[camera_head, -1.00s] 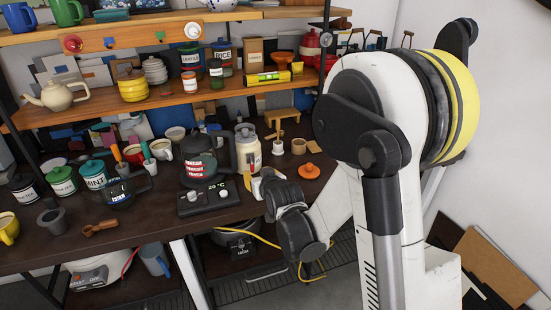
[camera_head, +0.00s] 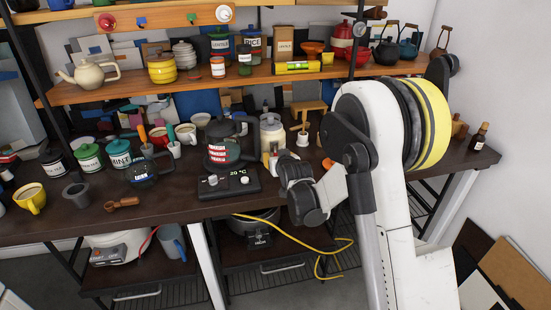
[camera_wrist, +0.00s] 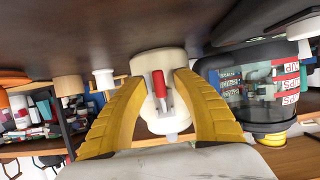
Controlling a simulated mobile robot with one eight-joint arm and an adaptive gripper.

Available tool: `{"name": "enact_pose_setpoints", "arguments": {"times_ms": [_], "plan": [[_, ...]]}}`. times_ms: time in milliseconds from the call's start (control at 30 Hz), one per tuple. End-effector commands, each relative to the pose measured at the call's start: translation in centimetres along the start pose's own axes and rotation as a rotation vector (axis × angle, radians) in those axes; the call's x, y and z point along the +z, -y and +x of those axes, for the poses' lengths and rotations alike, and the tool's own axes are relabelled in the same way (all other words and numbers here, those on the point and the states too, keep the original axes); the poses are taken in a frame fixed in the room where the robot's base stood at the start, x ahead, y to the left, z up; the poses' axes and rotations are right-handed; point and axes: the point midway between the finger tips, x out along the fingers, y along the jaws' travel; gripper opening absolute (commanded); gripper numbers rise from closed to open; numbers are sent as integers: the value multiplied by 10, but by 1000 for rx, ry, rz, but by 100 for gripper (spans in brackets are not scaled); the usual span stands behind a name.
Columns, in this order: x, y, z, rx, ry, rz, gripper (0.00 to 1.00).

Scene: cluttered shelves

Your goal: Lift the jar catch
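The jar (camera_head: 272,133) is cream-coloured and stands on the worktop behind the black kettle's right side. In the wrist view, which is upside down, the pale jar (camera_wrist: 172,122) fills the middle. Its catch (camera_wrist: 161,92), a red-tipped lever on a metal fitting, faces me. My gripper (camera_wrist: 157,80) is open, with its yellow fingers apart on either side of the catch in the picture. I see no contact with the catch. In the head view my gripper (camera_head: 268,160) is small and partly hidden by my wrist, just in front of the jar.
The dark kettle (camera_head: 222,145) on its base (camera_head: 229,184) stands close left of the jar; in the wrist view the kettle (camera_wrist: 255,85) is at the right. A wooden stand (camera_head: 306,107) is right of the jar. A loaded shelf (camera_head: 200,84) runs behind. A yellow cable (camera_head: 300,243) hangs below.

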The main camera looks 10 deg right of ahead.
Motion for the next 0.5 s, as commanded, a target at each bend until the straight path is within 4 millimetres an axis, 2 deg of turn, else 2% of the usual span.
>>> {"name": "enact_pose_setpoints", "arguments": {"times_ms": [133, 167, 200, 267, 500], "plan": [[0, 0, 0, 0, 0, 0, 34], [0, 0, 0, 0, 0, 0, 30], [0, 0, 0, 0, 0, 0, 18], [0, 0, 0, 0, 0, 0, 0], [0, 0, 0, 0, 0, 0, 0]]}}
